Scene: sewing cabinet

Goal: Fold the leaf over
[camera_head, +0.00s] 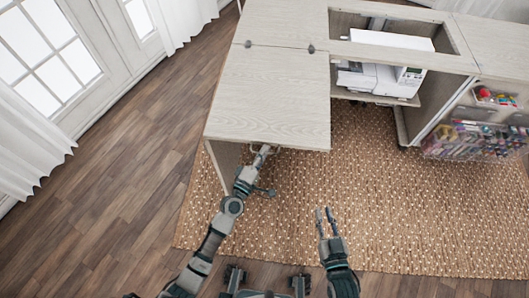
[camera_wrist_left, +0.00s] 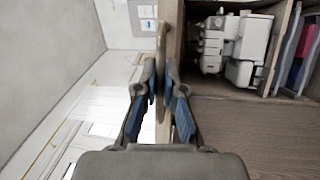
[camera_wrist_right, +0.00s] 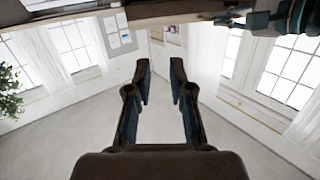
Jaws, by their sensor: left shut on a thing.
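The leaf (camera_head: 268,100) is a pale wood-grain panel, lying flat and level with the cabinet top (camera_head: 285,22). Two dark hinges (camera_head: 248,43) show along the seam between them. My left gripper (camera_head: 265,152) is at the leaf's near edge.
A white machine (camera_head: 375,76) sits in the cabinet opening right of the leaf. An open door with clear bins (camera_head: 478,140) stands further right. A side panel (camera_head: 220,163) stands under the leaf's left. The woven rug (camera_head: 400,215) is clear.

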